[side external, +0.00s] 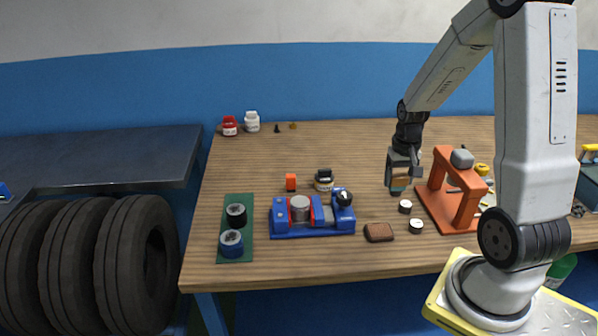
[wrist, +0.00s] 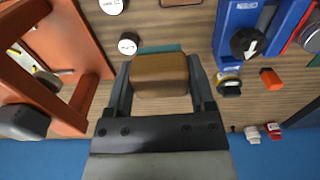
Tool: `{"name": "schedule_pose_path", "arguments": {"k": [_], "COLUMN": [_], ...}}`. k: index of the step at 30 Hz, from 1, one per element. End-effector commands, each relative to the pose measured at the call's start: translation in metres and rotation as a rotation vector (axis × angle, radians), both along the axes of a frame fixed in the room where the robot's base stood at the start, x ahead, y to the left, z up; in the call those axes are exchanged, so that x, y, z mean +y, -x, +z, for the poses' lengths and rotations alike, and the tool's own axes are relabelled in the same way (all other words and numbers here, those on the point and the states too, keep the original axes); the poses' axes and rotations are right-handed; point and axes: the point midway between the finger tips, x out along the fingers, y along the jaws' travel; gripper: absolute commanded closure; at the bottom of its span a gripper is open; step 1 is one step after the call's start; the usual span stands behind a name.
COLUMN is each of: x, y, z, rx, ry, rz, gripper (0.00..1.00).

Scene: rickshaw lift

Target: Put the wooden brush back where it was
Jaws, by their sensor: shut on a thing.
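The wooden brush (wrist: 160,76) is a tan wooden block with a teal strip along one edge. My gripper (wrist: 160,88) is shut on it, with one finger at each side. In the side external view my gripper (side external: 403,176) points down over the right half of the table, left of the orange frame. The brush (side external: 399,183) is partly hidden there by the fingers. I cannot tell whether its underside touches the table.
The orange frame (side external: 444,190) stands close to the right. Two white-topped round pieces (side external: 405,206) (side external: 415,227) and a brown block (side external: 379,232) lie nearer the front edge. A blue vise-like fixture (side external: 312,222) and an orange block (side external: 291,182) are left. The back middle is clear.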

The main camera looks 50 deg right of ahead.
Motion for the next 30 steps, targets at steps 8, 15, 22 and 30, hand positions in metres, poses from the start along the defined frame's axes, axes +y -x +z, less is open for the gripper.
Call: {"name": "schedule_pose_path", "arguments": {"k": [8,15,22,30], "x": [-0.005,-0.019,-0.034,-0.05], "y": [-0.009,-0.032,-0.057,-0.084], "z": [-0.004,-0.017,-0.03,-0.049], "rx": [0.001,0.001,0.0,0.001], "ry": [-0.001,-0.001,0.0,-0.001], "rz": [0.001,0.001,0.002,0.002], "gripper": [0.85,0.85,0.85,0.85]}}
